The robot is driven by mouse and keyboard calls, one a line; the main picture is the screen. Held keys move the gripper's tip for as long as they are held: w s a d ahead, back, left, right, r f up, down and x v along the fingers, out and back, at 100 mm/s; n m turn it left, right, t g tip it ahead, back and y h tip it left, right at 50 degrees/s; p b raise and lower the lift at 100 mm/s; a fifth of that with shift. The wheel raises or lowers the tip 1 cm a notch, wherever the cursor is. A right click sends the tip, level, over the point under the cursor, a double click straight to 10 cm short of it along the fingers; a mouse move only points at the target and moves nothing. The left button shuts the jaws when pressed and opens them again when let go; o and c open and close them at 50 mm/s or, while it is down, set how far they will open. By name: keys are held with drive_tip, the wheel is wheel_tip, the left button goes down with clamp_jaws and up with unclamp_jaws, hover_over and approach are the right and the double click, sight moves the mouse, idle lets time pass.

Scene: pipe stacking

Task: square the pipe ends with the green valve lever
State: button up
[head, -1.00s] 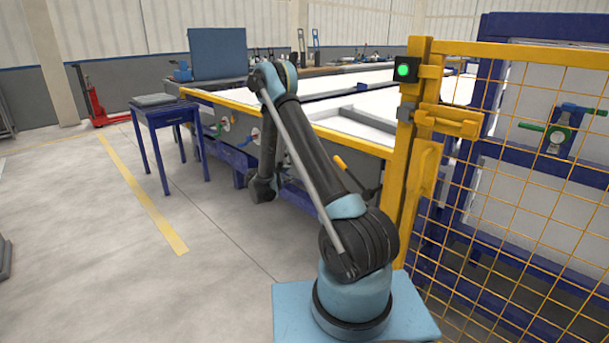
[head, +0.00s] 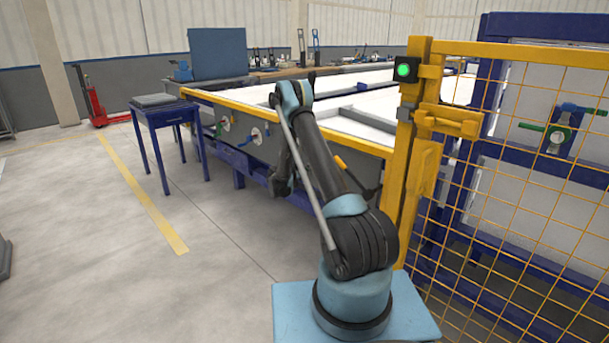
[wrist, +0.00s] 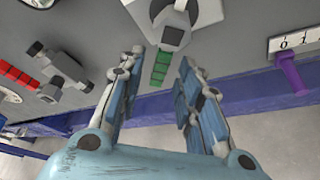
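In the wrist view a short green lever (wrist: 160,69) hangs below a grey valve body (wrist: 174,30) on a pale plate. My gripper (wrist: 160,64) is open, one finger on each side of the green lever. Gaps show between the lever and both fingertips; I cannot tell whether the lever is at their depth. In the head view my arm reaches down beside the long bench (head: 300,124), and its forearm hides most of the gripper. No pipe ends can be made out in the wrist view.
Left in the wrist view is another grey fitting (wrist: 62,68) near a red handle (wrist: 18,73). A purple lever (wrist: 290,76) hangs under a numbered scale at right. A yellow mesh fence (head: 520,180) stands right of my arm. Floor at left is open.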

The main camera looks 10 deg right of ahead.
drive_tip(key=shift+x, duration=1.3)
clamp_jaws()
